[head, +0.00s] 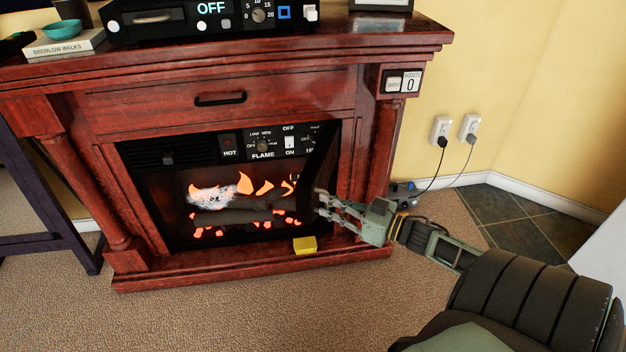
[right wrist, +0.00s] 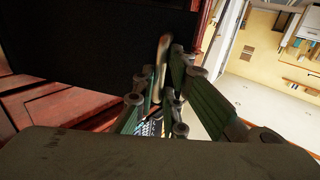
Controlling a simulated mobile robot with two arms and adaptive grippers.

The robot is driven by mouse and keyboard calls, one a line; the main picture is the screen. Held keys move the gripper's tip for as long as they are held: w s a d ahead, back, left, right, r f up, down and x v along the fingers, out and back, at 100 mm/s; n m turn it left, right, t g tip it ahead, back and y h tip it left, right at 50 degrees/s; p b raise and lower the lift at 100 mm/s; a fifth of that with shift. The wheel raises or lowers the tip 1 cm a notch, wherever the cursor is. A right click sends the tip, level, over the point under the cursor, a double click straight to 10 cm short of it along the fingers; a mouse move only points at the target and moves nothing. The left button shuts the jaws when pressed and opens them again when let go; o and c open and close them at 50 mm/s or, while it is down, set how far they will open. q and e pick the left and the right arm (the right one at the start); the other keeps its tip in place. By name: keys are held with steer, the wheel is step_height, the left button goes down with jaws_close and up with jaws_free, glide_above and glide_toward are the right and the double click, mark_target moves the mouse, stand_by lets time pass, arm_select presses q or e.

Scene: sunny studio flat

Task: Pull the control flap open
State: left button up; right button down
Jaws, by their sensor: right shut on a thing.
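The fireplace's dark insert (head: 150,190) shows glowing logs and flames. A control strip (head: 262,145) with HOT, FLAME and OFF/ON markings is uncovered along its top. The control flap (head: 321,160) is a dark panel standing out from the insert's right side. My right gripper (head: 321,203) is shut at the flap's lower free edge. In the right wrist view the flap is the large black panel (right wrist: 95,55), and a thin tan handle or edge (right wrist: 163,60) runs between my fingers (right wrist: 160,95). The exact contact is partly hidden. My left gripper is not in view.
A yellow block (head: 305,245) sits on the hearth ledge below the flap. The red wooden mantel (head: 380,38) holds a black device (head: 205,18), and a book (head: 66,44) with a bowl. Outlets with cords (head: 441,130) are on the right wall. Carpet in front is clear.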

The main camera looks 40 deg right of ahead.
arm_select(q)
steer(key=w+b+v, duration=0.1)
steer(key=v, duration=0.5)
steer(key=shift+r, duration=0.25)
arm_select(e)
steer(key=s+d+n+g+y, duration=0.1)
steer(key=s+d+y, duration=0.1)
steer(key=s+d, duration=0.4)
steer(key=shift+s+d+r+n, duration=0.3)
steer(key=shift+s+d+r, duration=0.1)
steer(key=shift+d, duration=1.65)
steer(key=c, duration=2.2)
jaws_free()
steer(key=o, duration=0.4)
steer(key=shift+w+f, duration=0.15)
steer(key=shift+w, duration=0.1)
steer(key=shift+c, duration=0.2)
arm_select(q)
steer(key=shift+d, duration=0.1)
arm_select(e)
steer(key=shift+a, duration=0.1)
steer(key=v, duration=1.2)
steer(key=shift+f, duration=0.25)
